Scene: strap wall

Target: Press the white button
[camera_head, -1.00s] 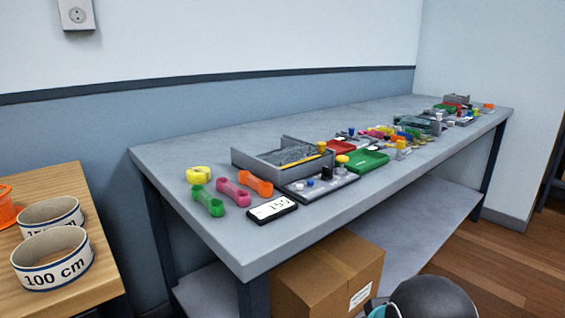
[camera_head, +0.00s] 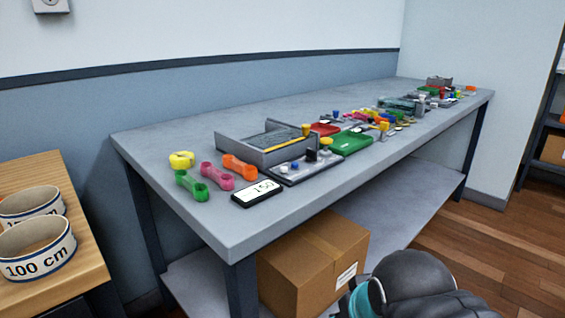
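A dark panel (camera_head: 300,174) lies near the front edge of the grey table. On it are a small whitish button (camera_head: 283,168), a blue button (camera_head: 295,165) beside it, and a taller black knob (camera_head: 311,155). The buttons are small in this view, so I cannot tell whether the whitish one is pressed. My arm shows only as dark rounded links with a teal ring at the bottom right, below and in front of the table edge. My gripper is not in view.
The grey table (camera_head: 160,142) holds a grey tray (camera_head: 228,149), a display reading about 150 (camera_head: 257,193), colored links (camera_head: 217,176) and a green tray (camera_head: 350,142). A cardboard box (camera_head: 310,262) sits beneath. A wooden table (camera_head: 90,255) with ring-shaped bands stands left.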

